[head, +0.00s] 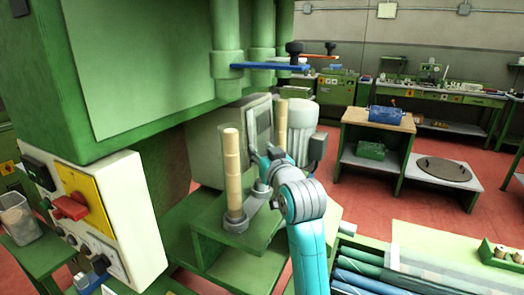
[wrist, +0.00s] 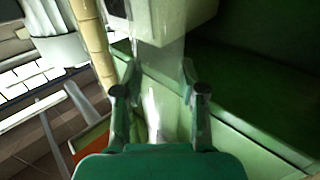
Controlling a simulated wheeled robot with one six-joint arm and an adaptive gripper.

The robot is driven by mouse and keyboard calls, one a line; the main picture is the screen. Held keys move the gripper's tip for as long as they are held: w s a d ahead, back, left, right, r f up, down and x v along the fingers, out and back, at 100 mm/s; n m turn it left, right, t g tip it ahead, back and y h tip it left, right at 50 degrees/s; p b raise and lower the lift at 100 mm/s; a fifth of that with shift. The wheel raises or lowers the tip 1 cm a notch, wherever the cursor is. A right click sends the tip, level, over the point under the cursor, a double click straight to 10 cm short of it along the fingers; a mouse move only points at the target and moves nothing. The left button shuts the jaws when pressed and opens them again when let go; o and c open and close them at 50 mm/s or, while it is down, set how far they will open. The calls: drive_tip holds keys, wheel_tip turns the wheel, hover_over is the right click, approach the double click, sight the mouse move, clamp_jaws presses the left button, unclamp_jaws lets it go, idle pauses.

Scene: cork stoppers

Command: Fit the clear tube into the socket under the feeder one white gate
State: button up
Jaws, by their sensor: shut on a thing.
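My gripper (head: 262,178) is at the green stand under the machine, between two cork columns. In the wrist view its two fingers (wrist: 158,92) are shut on a see-through tube (wrist: 154,112), which shows only as a pale, faint shape. The tube is hard to make out in the head view. The white gate (head: 287,65) shows as a pale sliver behind the blue gate, below the middle feeder pipe (head: 262,40). The socket under it is hidden by my gripper and arm. I cannot tell whether the tube's foot is in it.
A cork column (head: 232,175) stands in a grey socket (head: 235,222) under the blue gate (head: 268,66). Another cork column (head: 281,125) stands farther back, near the orange gate (head: 318,55). A control box (head: 105,215) is at left, and a crate of rolls (head: 370,270) is at lower right.

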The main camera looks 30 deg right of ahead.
drive_tip(key=shift+f, duration=0.45)
idle(0.3)
drive_tip(key=o, duration=1.2)
drive_tip(key=shift+o, duration=0.2)
drive_tip(key=shift+s, duration=0.1)
drive_tip(key=s+a, duration=0.2)
drive_tip(key=s, duration=0.9)
drive_tip(key=shift+s+a, duration=0.2)
drive_tip(key=shift+s, duration=0.1)
